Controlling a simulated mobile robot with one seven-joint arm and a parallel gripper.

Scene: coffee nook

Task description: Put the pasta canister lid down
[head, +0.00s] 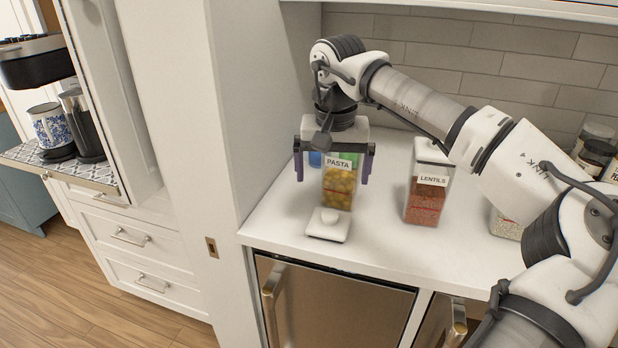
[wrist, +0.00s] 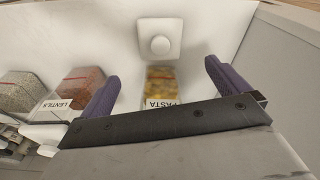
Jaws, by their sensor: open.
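The pasta canister lid (head: 328,224), white with a round knob, lies on the white counter in front of the pasta canister (head: 340,187). In the wrist view the lid (wrist: 160,42) lies flat, knob up, apart from the canister. The canister is clear, labelled PASTA, with yellow pasta inside, and stands upright; its top is hidden by my gripper in the head view. My gripper (head: 334,170) is open with nothing between its purple fingers. It is above and around the upper part of the canister. In the wrist view the canister (wrist: 160,85) shows between the fingers (wrist: 163,88).
A closed lentils canister (head: 427,185) stands right of the pasta canister, with another canister (head: 506,222) farther right. Blue and green items stand behind the pasta. A cabinet wall (head: 262,110) bounds the left. Bare counter (head: 385,235) lies at the front; jars (head: 595,148) stand at the far right.

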